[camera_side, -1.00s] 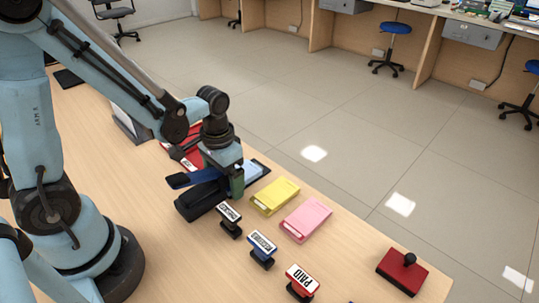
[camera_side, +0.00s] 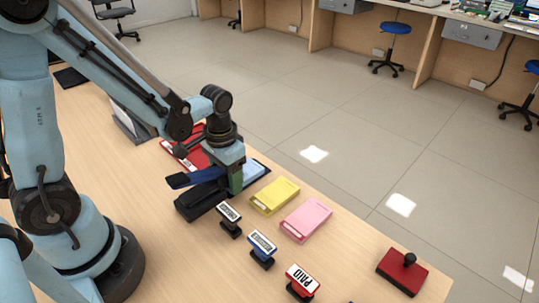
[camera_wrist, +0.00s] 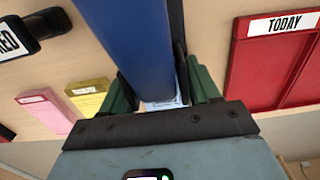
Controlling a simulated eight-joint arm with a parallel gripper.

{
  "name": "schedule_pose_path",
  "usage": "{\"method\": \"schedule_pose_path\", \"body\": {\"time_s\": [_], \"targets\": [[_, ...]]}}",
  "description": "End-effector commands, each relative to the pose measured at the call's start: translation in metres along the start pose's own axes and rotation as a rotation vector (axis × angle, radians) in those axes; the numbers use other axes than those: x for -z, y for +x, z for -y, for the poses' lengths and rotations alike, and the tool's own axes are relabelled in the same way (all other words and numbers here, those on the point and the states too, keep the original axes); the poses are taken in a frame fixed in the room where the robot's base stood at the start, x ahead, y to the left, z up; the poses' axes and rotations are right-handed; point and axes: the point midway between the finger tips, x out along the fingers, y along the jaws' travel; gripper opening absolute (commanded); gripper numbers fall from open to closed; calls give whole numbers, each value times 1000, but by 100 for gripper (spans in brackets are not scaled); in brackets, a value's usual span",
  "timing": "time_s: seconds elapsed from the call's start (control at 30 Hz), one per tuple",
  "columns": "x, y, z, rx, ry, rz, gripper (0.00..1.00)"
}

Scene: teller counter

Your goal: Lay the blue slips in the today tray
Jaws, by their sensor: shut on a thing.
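My gripper (camera_side: 232,182) is shut on a long dark blue and black object (camera_side: 193,179) that looks like a stapler. Its blue top fills the middle of the wrist view (camera_wrist: 125,40), between my green fingers (camera_wrist: 160,92). Its black lower part is close to the table; I cannot tell whether it touches. Light blue slips (camera_side: 254,171) lie just beyond my gripper, partly hidden by it, with a dark edge around them. A bit of printed pale paper (camera_wrist: 165,103) shows behind the blue bar. The red today tray (camera_side: 178,152) is behind my wrist; its TODAY label (camera_wrist: 283,24) faces the wrist camera.
A yellow pad (camera_side: 274,196) and a pink pad (camera_side: 306,220) lie right of my gripper. Several stamps stand in front, including a PAID stamp (camera_side: 302,281). A red pad with a black knob (camera_side: 402,271) is at far right.

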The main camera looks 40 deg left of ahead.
Motion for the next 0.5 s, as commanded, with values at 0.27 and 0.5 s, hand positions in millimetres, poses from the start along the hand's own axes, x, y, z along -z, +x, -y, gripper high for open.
{"method": "schedule_pose_path", "body": {"time_s": [0.27, 0.5], "targets": [[22, 0, 0, 0, 0, 0, 29], [29, 0, 0, 0, 0, 0, 29]]}}
